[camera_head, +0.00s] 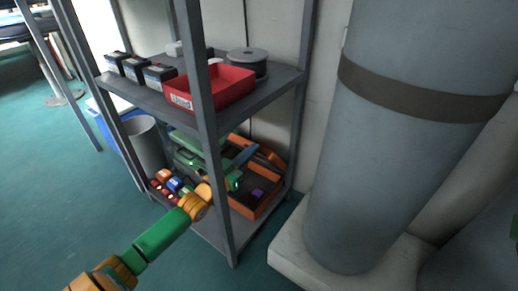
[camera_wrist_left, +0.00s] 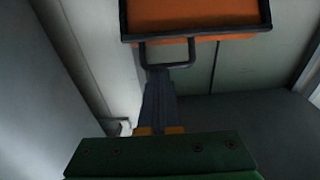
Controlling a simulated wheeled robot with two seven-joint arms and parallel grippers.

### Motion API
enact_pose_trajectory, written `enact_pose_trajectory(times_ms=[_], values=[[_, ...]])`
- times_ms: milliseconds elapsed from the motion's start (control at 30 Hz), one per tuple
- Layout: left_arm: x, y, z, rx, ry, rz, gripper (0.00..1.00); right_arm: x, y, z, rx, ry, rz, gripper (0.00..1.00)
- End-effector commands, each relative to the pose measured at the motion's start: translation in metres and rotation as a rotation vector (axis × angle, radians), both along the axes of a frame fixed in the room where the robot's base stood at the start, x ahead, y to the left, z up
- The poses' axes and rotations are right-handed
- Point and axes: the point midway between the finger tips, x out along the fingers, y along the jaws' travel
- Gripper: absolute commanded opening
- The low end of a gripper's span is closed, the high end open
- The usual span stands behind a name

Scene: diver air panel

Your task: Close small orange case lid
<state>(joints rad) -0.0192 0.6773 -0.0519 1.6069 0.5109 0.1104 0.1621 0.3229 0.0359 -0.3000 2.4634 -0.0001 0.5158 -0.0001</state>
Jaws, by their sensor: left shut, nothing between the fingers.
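The small orange case (camera_head: 247,208) sits on the lower shelf, its dark inside showing, with a small purple item in it. Its orange lid (camera_head: 272,158) appears raised at the back; the wrist view shows an orange panel with a dark rim (camera_wrist_left: 195,17) and a dark handle loop (camera_wrist_left: 190,62). My left gripper (camera_head: 250,152) reaches in past the shelf post, over the case. Its grey fingers (camera_wrist_left: 158,72) are shut and empty, with tips close to the handle; I cannot tell whether they touch. My right gripper is not in view.
The upper shelf holds a red tray (camera_head: 222,90), a spool (camera_head: 247,63) and black boxes (camera_head: 133,68). A green case (camera_head: 187,158) and small coloured items lie left of the orange case. A large grey cylinder (camera_head: 400,150) stands right.

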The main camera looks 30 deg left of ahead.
Motion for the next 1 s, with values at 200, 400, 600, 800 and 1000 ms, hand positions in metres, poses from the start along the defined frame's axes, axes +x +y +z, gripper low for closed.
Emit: enact_pose_trajectory(times_ms=[200,400,600,800,1000], values=[[-0.024,0.002,-0.021,-0.001,-0.018,0.001,0.0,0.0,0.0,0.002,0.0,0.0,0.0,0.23],[-0.025,0.002,-0.022,-0.001,-0.02,0.0,0.0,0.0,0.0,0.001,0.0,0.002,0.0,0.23],[-0.025,0.002,-0.022,-0.001,-0.021,0.0,0.0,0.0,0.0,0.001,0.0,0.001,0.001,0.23],[-0.021,0.002,-0.018,-0.001,-0.025,0.0,0.0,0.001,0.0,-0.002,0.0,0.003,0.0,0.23],[0.013,-0.001,0.026,0.008,0.084,-0.002,0.0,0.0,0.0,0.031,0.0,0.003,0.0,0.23]])
